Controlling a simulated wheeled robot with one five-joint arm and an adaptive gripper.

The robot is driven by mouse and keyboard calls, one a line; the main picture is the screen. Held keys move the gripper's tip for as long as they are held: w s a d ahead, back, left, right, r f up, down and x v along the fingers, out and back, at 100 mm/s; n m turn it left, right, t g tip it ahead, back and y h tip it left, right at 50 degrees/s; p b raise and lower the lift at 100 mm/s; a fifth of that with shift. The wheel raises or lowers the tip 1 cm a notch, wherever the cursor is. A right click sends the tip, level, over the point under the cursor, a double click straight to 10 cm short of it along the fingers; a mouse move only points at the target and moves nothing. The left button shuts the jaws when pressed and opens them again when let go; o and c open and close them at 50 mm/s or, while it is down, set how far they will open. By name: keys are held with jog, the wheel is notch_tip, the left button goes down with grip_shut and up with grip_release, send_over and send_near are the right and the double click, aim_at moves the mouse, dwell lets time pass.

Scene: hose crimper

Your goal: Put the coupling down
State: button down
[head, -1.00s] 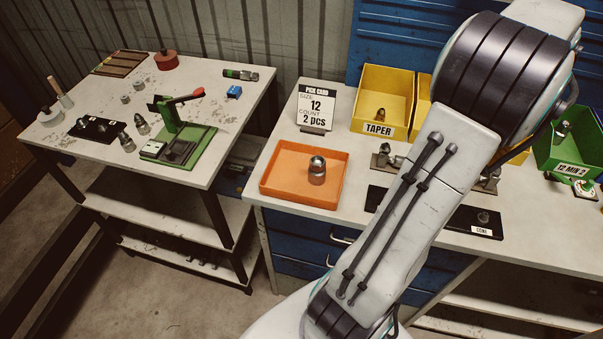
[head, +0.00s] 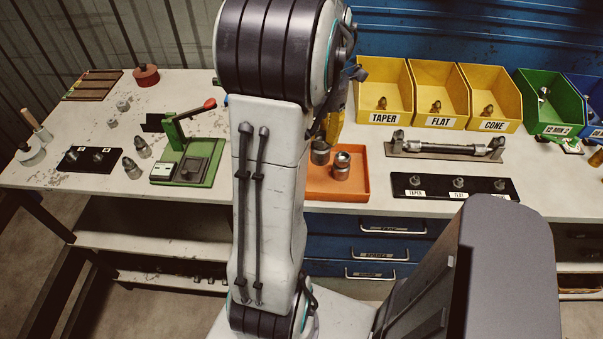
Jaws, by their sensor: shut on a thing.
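My gripper (head: 325,130) is mostly hidden behind my upright arm; only its right side shows. It is shut on a metal coupling (head: 320,153), whose lower part shows beside the arm at the left part of the orange tray (head: 353,192). I cannot tell whether this coupling touches the tray floor or hangs above it. A second metal coupling (head: 342,166) stands upright in the tray, just right of the held one. The tray's left part is hidden by my arm.
A green crimper (head: 188,155) and loose fittings (head: 135,160) stand on the left bench. Yellow bins marked TAPER, FLAT and CONE (head: 437,92) and a green bin (head: 548,100) line the back. A metal fixture (head: 447,147) and black strip (head: 455,186) lie right of the tray.

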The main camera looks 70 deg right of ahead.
jog(key=shift+w, duration=0.35)
jog(key=shift+d+m, duration=0.15)
jog(key=shift+m, duration=0.15)
jog(key=shift+s+d+f, duration=0.15)
jog(key=shift+s+f+m, duration=0.1)
jog(key=shift+f+m, duration=0.2)
jog(key=shift+f, duration=4.65)
jog(key=c, duration=2)
grip_release()
jog(key=o, duration=1)
jog(key=shift+c, duration=0.2)
